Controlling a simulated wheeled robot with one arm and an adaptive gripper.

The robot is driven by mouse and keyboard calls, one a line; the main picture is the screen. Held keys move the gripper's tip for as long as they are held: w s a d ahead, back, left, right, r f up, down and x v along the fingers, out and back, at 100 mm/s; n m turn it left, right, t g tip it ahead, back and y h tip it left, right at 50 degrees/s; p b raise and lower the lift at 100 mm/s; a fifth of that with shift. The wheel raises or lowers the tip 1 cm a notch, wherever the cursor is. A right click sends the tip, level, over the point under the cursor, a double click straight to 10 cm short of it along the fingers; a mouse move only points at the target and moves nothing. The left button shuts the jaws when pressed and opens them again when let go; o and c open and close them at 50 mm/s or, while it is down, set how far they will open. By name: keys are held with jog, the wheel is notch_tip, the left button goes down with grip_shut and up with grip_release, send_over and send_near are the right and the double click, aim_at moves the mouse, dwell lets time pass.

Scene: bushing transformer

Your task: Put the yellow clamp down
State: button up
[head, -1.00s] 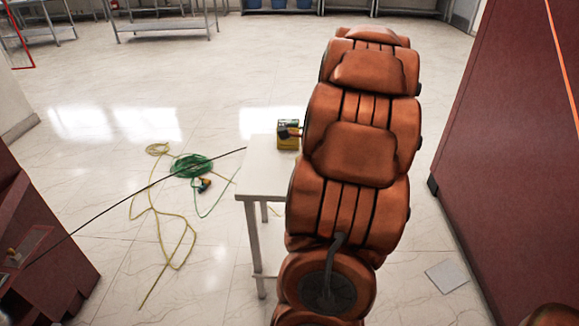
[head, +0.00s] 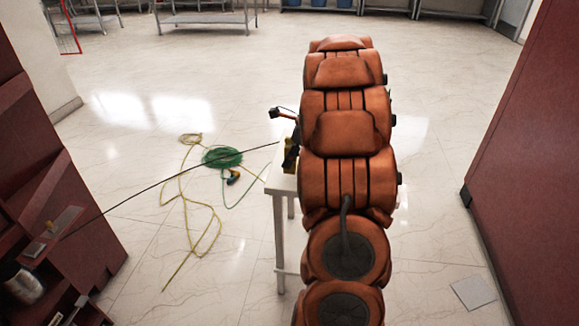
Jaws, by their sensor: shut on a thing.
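My gripper is hidden behind my orange arm, which fills the middle of the head view. A yellow and dark object (head: 290,155) shows at the left edge of my arm, over the white table (head: 279,184). It is partly covered, and I cannot tell whether it is the yellow clamp or whether it rests on the table. A small orange and dark part (head: 284,115) sticks out to the left just above it. A small yellow and dark item (head: 233,177) lies on the floor beside a green coil (head: 222,157).
A yellow cable (head: 207,232) trails across the floor left of the table. A thin black line (head: 165,181) crosses from the red cabinet (head: 40,200) toward the table. A dark red wall-like unit (head: 520,150) stands at right. Tile floor is open behind the table.

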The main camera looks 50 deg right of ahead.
jog(key=shift+w, duration=0.15)
jog(key=shift+f, duration=1.8)
jog(key=o, duration=1.2)
jog(key=shift+f, duration=0.1)
jog(key=shift+c, duration=0.2)
jog(key=shift+b, duration=0.3)
jog(key=p+v, duration=0.1)
jog(key=v, duration=1.1)
